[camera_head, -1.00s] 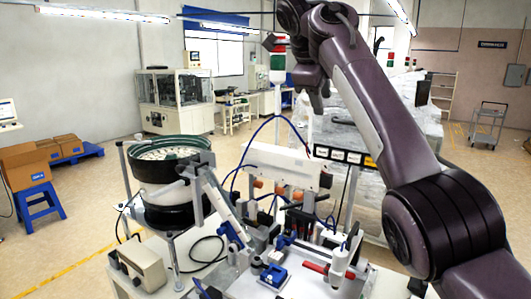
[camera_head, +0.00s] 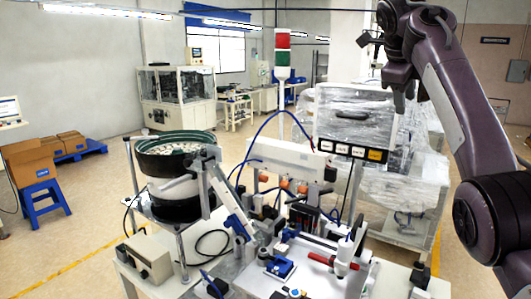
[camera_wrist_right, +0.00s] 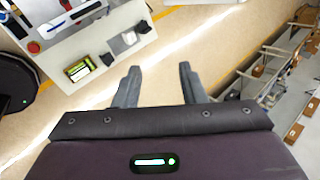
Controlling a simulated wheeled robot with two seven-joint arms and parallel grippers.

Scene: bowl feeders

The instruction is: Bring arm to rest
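My right arm (camera_head: 455,110) comes in from the right edge of the head view and is raised beside the machine table. Its gripper (camera_head: 398,102) hangs high at the upper right, in front of the wrapped machine and clear of the table. In the right wrist view the two fingers (camera_wrist_right: 158,88) stand apart with nothing between them, over the floor. My left gripper does not show in the head view.
A green-rimmed bowl feeder (camera_head: 174,155) stands on the left of the work table (camera_head: 262,280), with blue fixtures and a red-handled tool (camera_head: 320,258). A plastic-wrapped machine (camera_head: 345,105) stands behind. Floor on the left is mostly free.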

